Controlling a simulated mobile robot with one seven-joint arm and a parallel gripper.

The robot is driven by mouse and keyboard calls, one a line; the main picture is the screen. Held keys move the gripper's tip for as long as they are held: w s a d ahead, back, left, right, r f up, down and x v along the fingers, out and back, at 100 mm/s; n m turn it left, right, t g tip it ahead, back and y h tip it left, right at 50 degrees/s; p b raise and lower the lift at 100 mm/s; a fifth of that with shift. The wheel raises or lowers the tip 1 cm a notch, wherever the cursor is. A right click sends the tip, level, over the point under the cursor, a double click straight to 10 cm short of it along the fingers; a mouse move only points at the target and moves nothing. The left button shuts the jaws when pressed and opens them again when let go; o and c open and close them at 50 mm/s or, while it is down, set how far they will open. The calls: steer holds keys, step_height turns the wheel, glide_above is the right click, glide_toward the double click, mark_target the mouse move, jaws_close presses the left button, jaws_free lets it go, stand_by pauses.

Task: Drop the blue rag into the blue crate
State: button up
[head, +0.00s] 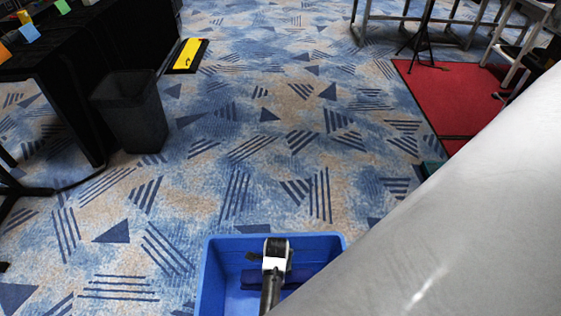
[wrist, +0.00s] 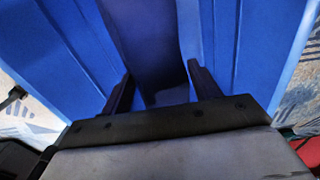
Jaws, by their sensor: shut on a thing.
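The blue crate (head: 212,270) stands on the carpet at the bottom middle of the head view, and its blue walls fill much of the wrist view (wrist: 60,60). My gripper (wrist: 160,75) is shut on the dark blue rag (wrist: 145,35), which lies between its two fingers. In the head view my gripper (head: 276,262) is over the crate's opening, and the rag (head: 298,277) shows as a dark blue strip beside it. Whether the rag touches the crate floor I cannot tell. My arm hides the crate's right front part.
A black bin (head: 130,112) stands by the black-draped table (head: 100,40) at left. A yellow and black item (head: 187,54) lies on the carpet. A red mat (head: 450,95), a tripod (head: 422,45) and metal frames are at upper right. The middle carpet is clear.

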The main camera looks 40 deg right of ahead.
steer(key=o, duration=1.1)
step_height(320, 180, up, 14)
steer(key=p, duration=0.1)
steer(key=shift+f, duration=0.1)
